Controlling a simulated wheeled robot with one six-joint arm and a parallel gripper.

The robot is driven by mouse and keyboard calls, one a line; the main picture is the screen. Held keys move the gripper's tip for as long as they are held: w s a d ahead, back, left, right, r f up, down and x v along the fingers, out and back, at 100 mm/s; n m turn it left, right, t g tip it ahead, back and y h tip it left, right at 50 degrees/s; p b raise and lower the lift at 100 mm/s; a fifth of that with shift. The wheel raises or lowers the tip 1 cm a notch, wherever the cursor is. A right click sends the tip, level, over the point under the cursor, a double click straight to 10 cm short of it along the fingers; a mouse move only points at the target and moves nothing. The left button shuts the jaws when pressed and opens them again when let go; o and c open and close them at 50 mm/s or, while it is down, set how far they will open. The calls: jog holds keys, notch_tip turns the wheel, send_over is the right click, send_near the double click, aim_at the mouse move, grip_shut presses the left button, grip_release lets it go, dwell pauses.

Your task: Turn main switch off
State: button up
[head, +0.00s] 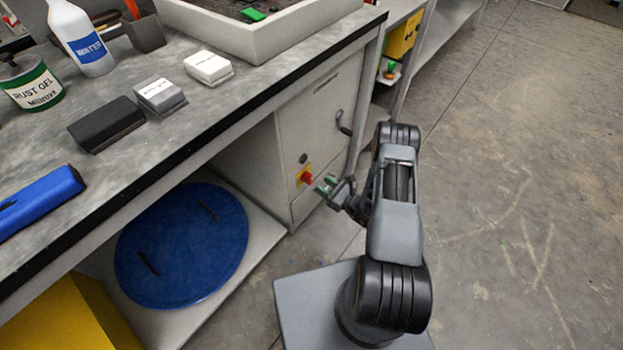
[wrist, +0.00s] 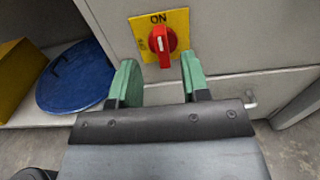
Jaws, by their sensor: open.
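The main switch is a red rotary knob (wrist: 163,42) on a yellow plate (wrist: 178,20) marked "ON" at its top. In the wrist view the knob's handle stands about upright, close to the "ON" mark. In the head view the red knob (head: 306,178) is on the front of the grey cabinet (head: 319,120). My gripper (wrist: 160,78) is open and empty, its green fingers spread to either side below the knob in the picture. It also shows in the head view (head: 326,186), just right of the knob and apart from it.
A dark door handle (head: 343,123) sits above right of the switch. A blue round lid (head: 183,245) and a yellow box (head: 65,318) are under the bench at left. The bench top (head: 215,112) overhangs the cabinet. The floor (head: 520,190) at right is clear.

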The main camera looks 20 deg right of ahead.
aim_at(311, 176)
jog(key=shift+b+x, duration=0.45)
jog(key=shift+x, duration=2.75)
jog(key=shift+c, duration=0.4)
grip_shut()
